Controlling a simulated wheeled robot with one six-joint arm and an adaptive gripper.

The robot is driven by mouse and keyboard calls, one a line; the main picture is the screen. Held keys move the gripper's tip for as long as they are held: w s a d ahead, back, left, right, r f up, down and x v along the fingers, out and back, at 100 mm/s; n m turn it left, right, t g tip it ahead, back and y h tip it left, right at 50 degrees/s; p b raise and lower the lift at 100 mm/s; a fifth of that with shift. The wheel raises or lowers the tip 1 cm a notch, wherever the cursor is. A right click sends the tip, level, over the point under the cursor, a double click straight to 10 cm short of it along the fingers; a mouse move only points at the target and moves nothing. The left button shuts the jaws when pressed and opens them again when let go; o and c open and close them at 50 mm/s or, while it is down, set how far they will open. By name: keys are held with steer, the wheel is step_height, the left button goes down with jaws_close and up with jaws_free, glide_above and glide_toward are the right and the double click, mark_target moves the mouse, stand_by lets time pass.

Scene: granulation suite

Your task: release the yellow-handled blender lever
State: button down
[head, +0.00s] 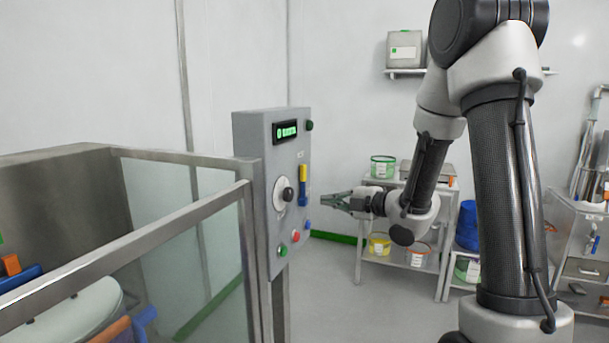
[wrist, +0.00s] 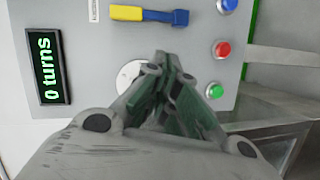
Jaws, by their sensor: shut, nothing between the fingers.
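The blender lever (head: 303,173) is a short upright bar on the front of the grey control panel (head: 260,150), yellow in its upper part and blue in its lower part. It also shows at the top of the wrist view (wrist: 126,13), lying sideways there and clear of my fingers. My gripper (head: 325,201) is shut and empty, in front of the panel to the right of the lever, apart from it. In the wrist view my gripper (wrist: 161,57) points at the panel and covers part of the white round dial (wrist: 128,74).
The panel's display (wrist: 49,68) reads "0 turns". A black knob (head: 288,194) sits on the dial. Blue (wrist: 227,5), red (wrist: 222,50) and green (wrist: 215,90) buttons are close by. A metal-framed glass guard (head: 165,220) stands left; a shelf (head: 400,258) with tubs stands behind.

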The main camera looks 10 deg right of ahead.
mark_target(295, 174)
steer(key=r+n, duration=0.1)
steer(key=a+r+n+y, duration=0.1)
steer(key=r+n+y, duration=0.1)
steer(key=r, duration=0.1)
steer(key=shift+s+a+t, duration=0.3)
steer(key=shift+a+t, duration=0.05)
steer(key=shift+t, duration=0.05)
steer(key=x, duration=0.9)
steer(key=shift+w+a+r, duration=0.1)
steer(key=shift+w+a, duration=0.05)
steer(key=shift+a, duration=0.05)
steer(key=shift+w+d, duration=0.35)
steer(key=shift+w, duration=0.2)
steer(key=shift+w+d, duration=0.3)
steer(key=shift+w, duration=0.3)
steer(key=shift+w+d, duration=0.4)
steer(key=shift+w, duration=0.3)
steer(key=shift+w, duration=0.1)
